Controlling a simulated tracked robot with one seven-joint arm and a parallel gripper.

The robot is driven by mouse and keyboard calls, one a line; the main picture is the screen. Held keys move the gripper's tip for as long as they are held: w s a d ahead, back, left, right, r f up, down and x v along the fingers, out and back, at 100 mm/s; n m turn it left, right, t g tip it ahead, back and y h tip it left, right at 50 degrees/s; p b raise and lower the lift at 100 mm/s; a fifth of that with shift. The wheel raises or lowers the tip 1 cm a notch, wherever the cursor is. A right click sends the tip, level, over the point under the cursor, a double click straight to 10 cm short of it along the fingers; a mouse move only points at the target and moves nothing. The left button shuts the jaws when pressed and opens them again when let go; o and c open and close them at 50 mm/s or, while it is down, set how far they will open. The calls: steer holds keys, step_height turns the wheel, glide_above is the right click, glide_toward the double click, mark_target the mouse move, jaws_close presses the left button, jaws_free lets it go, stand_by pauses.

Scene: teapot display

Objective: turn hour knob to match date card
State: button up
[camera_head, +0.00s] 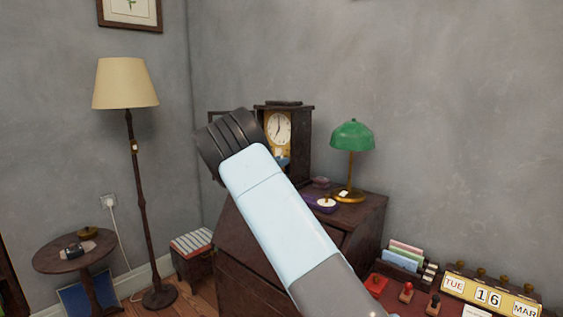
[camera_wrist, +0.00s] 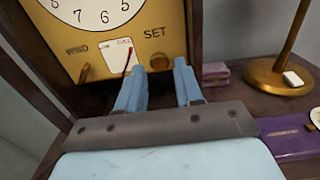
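The clock (camera_head: 279,128) stands open on the desk in a dark wooden case. Its white dial reads in black numerals, and the wrist view shows only the dial's lower part (camera_wrist: 100,12). On the brass plate below, a round brown knob (camera_wrist: 160,62) sits under the word SET. A second knob (camera_wrist: 85,73) sits under WIND. Between them is a small white card (camera_wrist: 119,56) with a red pointer; its print is too small to read. My gripper (camera_wrist: 159,68) is open, its two blue fingers pointing at the plate, either side of the SET knob in the picture. Contact cannot be told.
A calendar (camera_head: 490,291) at lower right shows TUE 16 MAR. A green lamp (camera_head: 351,136), a purple item (camera_wrist: 288,137) and small pinkish boxes (camera_wrist: 216,72) lie right of the clock. My arm hides part of the desk (camera_head: 360,212). A floor lamp (camera_head: 126,84) stands left.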

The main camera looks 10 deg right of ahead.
steer(key=shift+x, duration=1.1)
steer(key=shift+c, duration=0.2)
